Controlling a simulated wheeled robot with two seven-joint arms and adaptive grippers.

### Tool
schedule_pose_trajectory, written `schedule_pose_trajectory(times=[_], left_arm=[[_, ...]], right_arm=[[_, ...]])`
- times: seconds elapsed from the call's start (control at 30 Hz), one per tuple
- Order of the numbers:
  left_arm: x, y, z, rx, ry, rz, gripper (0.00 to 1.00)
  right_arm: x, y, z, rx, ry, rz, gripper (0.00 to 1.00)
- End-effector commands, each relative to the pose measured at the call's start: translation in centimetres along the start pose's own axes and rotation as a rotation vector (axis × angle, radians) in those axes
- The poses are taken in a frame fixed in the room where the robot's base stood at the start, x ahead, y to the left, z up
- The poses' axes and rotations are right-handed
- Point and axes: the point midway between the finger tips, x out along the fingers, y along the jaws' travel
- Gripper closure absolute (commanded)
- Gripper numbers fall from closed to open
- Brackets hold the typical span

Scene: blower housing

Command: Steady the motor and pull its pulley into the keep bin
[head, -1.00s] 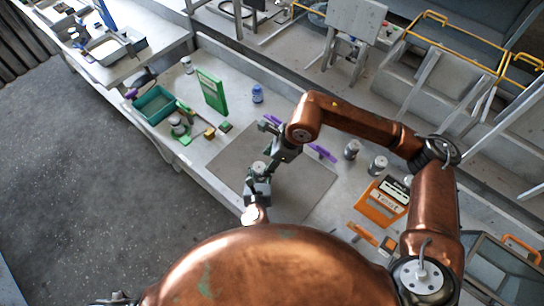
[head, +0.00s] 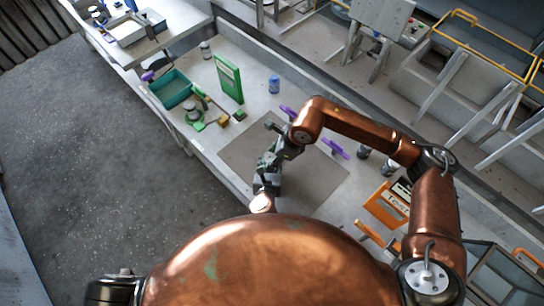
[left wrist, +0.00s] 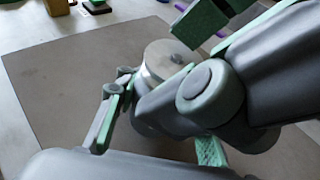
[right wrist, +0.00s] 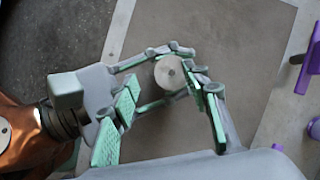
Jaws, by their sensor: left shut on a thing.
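The motor (left wrist: 150,115) stands upright on the grey mat, a dark cylinder with a round silver top and a small stub at its centre. The top shows in the right wrist view (right wrist: 170,72); I cannot tell whether this disc is the pulley. My left gripper (left wrist: 135,95) is shut around the motor's side. My right gripper (right wrist: 165,88) is open, its green-padded fingers apart above and beside the motor top. In the head view the right gripper (head: 270,160) hides most of the motor. A teal bin (head: 170,90), perhaps the keep bin, stands at the bench's left.
A blue bottle (head: 274,85) is behind the mat (head: 320,185). Purple pieces (head: 335,149) lie at the mat's far edge.

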Motion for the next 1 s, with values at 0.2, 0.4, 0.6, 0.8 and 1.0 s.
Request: schedule_pose_trajectory(times=[0.2, 0.4, 0.6, 0.8, 1.0], left_arm=[[-0.01, -0.20, 0.74, -0.002, -0.013, -0.005, 1.00], [-0.02, -0.22, 0.83, -0.003, -0.015, -0.005, 1.00], [-0.01, -0.20, 0.81, -0.003, -0.014, -0.005, 1.00], [-0.01, -0.16, 0.69, -0.002, -0.012, -0.004, 1.00], [-0.01, -0.12, 0.57, -0.002, -0.010, -0.003, 1.00]], right_arm=[[0.24, 0.36, -0.17, 0.001, 0.004, 0.009, 0.78], [0.27, 0.46, -0.21, 0.001, 0.005, 0.011, 0.91], [0.26, 0.45, -0.21, 0.001, 0.005, 0.011, 1.00], [0.22, 0.37, -0.18, 0.001, 0.005, 0.009, 1.00], [0.17, 0.27, -0.15, 0.001, 0.004, 0.007, 0.99]])
